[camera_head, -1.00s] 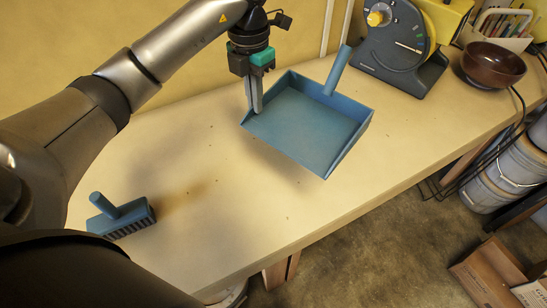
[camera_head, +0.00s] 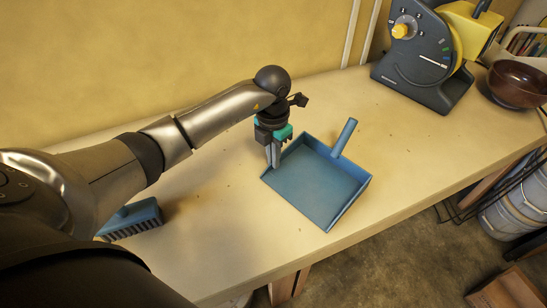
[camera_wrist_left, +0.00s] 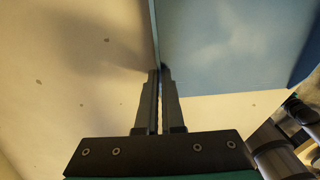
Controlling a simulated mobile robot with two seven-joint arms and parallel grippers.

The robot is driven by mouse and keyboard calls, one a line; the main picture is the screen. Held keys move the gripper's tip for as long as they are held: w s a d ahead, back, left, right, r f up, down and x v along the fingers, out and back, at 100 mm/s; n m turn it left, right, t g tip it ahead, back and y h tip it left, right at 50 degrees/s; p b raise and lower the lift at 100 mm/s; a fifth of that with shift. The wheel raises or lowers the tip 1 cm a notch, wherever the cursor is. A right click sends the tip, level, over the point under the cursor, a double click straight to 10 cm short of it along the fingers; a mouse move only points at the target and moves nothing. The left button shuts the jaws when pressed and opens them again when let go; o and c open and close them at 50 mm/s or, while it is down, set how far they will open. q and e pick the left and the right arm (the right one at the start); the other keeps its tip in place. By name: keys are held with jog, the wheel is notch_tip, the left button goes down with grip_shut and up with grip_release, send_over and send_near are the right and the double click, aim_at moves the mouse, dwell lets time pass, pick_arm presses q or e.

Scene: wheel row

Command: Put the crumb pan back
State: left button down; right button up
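The crumb pan is a blue dustpan (camera_head: 315,185) with a stubby handle pointing to the back right. It is over the middle of the bench, low; I cannot tell whether it touches the bench top. My left gripper (camera_head: 273,163) points down at the pan's left wall and is shut on that wall. In the left wrist view the two fingers (camera_wrist_left: 160,85) pinch the thin wall edge, with the blue pan floor (camera_wrist_left: 230,50) to the right. My right gripper is not in view.
A blue brush (camera_head: 133,220) lies at the bench's left, partly behind my arm. A dark machine with a yellow knob (camera_head: 425,60) and a brown bowl (camera_head: 515,85) stand at the back right. Small specks dot the bench top (camera_head: 225,235). The wall closes the back.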

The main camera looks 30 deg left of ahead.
pick_arm(q)
jog(key=shift+r, duration=0.1)
jog(key=shift+f, duration=0.25)
jog(key=c, duration=1.1)
grip_release()
jog(key=shift+o, duration=0.2)
notch_tip(320, 180, up, 12)
jog(key=p, duration=0.2)
jog(key=shift+r, duration=0.25)
jog(key=shift+a, duration=0.1)
